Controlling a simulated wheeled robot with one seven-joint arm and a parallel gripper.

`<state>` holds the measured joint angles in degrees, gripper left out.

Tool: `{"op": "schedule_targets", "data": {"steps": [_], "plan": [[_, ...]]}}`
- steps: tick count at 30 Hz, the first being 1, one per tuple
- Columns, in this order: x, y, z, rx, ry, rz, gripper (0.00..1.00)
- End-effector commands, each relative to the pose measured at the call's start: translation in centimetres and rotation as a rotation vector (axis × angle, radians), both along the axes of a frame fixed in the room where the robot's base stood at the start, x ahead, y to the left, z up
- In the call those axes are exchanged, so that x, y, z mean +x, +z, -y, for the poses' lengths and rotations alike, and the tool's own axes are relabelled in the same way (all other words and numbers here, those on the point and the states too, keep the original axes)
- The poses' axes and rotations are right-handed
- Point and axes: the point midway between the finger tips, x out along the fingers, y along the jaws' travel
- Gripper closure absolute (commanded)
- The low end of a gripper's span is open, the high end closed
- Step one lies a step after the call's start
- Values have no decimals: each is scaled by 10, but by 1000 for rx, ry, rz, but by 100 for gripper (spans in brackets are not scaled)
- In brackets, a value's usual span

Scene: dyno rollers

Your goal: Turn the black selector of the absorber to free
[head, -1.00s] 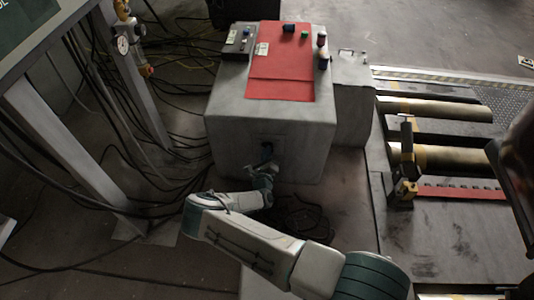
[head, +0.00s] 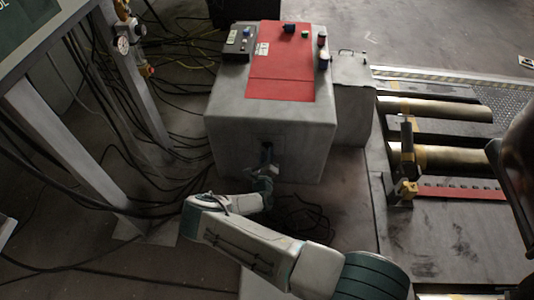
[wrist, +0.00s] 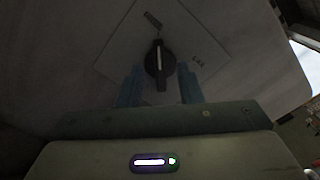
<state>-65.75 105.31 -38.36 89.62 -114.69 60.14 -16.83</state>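The absorber is the grey box (head: 235,125) with a red top in the head view. Its black selector (wrist: 158,62) shows in the wrist view as a knob with a pale line, on a square plate (wrist: 125,50) with small markings. The line runs roughly upright in the picture. One marking at right is small and hard to read. My gripper (wrist: 160,85) is open, with one blue finger on each side of the selector's lower part and a gap on both sides.
Several cables (head: 170,130) lie on the floor at left beside a grey post (head: 135,80). Rollers (head: 440,108) lie in the floor at right. A small control box (head: 238,42) and several small coloured items stand on the absorber's top.

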Motion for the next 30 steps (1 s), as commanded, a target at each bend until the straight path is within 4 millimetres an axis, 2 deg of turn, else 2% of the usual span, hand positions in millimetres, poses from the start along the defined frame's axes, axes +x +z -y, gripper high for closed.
{"op": "schedule_targets", "data": {"steps": [9, 15, 21, 30], "plan": [[-68, 2, -3, -2, 2, -4, 67], [-107, 1, -4, -3, 1, -3, 67], [-126, 0, -4, -2, 1, -2, 67], [-129, 0, -4, -2, 0, -1, 67]]}}
